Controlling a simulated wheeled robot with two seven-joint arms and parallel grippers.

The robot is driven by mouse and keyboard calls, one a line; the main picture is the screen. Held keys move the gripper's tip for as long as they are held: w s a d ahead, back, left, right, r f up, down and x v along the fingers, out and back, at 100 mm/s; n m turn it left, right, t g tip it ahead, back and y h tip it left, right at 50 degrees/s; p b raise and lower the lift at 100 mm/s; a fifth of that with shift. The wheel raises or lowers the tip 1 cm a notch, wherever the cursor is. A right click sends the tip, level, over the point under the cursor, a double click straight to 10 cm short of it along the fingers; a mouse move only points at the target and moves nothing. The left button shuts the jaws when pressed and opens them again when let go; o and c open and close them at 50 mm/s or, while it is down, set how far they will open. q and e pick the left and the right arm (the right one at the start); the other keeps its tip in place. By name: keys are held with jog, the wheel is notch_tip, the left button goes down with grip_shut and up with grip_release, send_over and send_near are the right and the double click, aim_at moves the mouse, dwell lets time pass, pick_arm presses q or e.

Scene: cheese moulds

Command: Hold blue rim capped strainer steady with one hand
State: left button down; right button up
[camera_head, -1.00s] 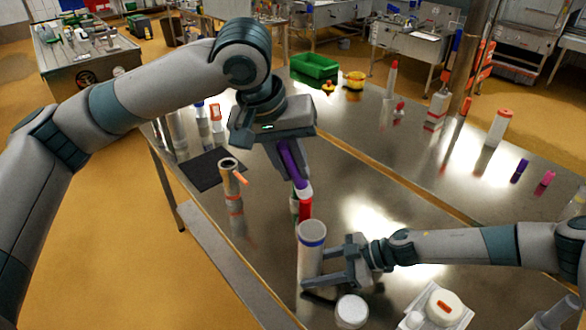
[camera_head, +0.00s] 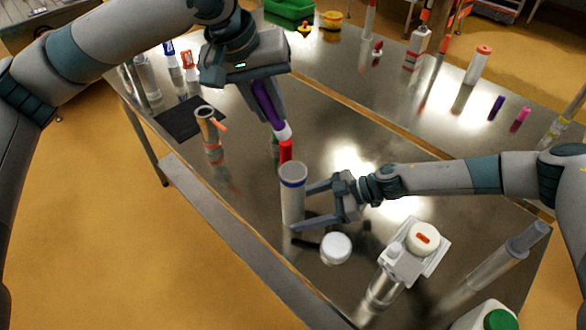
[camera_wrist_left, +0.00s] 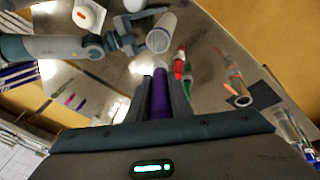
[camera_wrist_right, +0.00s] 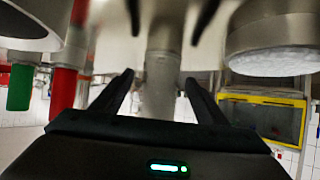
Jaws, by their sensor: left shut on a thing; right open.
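The blue rim capped strainer (camera_head: 292,200) is a white cylinder with a blue band near its top, upright on the steel table. It also shows in the left wrist view (camera_wrist_left: 161,33). My right gripper (camera_head: 300,207) is open at its right side, with fingertips close to its wall; contact cannot be told. In the right wrist view a blurred grey cylinder stands beyond the open fingers (camera_wrist_right: 160,95). My left gripper (camera_head: 268,108) is shut on a purple tool (camera_wrist_left: 160,95) with a white tip, held behind and above the strainer.
A red item (camera_head: 286,150) stands just behind the strainer. A white-lidded jar (camera_head: 336,248) is close in front of my right gripper. A clear tube with an orange part (camera_head: 207,130) stands to the left. A white device (camera_head: 412,250) is at front right.

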jog(key=v, duration=1)
jog(key=shift+d+r, duration=0.1)
jog(key=shift+d, duration=0.1)
